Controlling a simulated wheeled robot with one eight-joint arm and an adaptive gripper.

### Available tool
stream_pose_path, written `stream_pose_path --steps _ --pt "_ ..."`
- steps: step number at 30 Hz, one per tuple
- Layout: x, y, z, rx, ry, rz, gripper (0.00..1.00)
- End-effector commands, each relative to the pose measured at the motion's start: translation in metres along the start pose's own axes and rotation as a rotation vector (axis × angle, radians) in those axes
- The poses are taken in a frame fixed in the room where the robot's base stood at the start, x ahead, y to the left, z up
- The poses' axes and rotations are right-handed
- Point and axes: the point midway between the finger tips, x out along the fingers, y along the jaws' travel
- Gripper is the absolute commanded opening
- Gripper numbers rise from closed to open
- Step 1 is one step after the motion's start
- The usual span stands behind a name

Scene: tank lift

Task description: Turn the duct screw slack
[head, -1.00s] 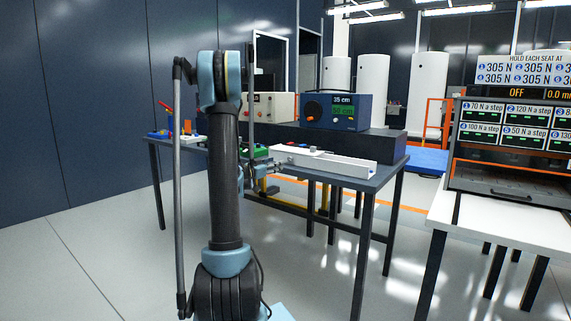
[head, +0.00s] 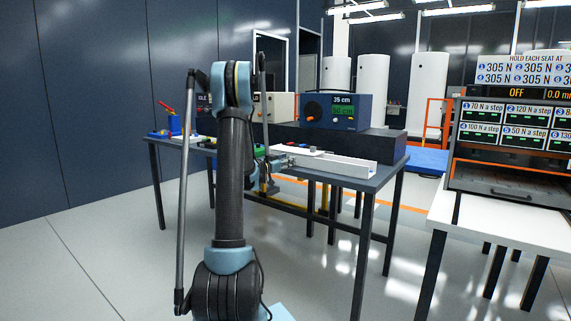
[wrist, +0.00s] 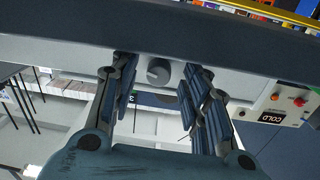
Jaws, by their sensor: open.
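The duct screw (wrist: 158,71) shows in the wrist view as a round grey head with a darker mark across it, on a pale grey face. My gripper (wrist: 160,90) is open, with one finger to each side of the screw in the picture. No contact with the screw is visible. In the head view my gripper (head: 279,163) is at the near left end of the white duct (head: 350,167), partly hidden behind my arm. A small grey piece (head: 313,151) shows at the duct's far side; I cannot tell whether it is the same screw.
A blue unit (head: 336,112) reading 35 cm stands behind the duct on a dark block (head: 385,146). A red and blue tool stand (head: 174,124) is at the table's left. A test rack (head: 513,130) stands at right. A COLD-labelled panel (wrist: 275,112) shows at right in the wrist view.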

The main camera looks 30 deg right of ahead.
Motion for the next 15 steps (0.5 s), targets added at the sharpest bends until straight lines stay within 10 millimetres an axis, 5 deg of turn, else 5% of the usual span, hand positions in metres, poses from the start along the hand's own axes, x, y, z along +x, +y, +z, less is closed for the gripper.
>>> stream_pose_path --steps 1,6,15 --pt "-0.0001 0.0000 0.0000 0.000 0.000 0.000 0.40" --pt "-0.0002 -0.0001 0.0000 0.000 0.000 0.000 0.01" --pt "-0.0003 -0.0007 0.0003 -0.050 0.002 -0.002 0.00"
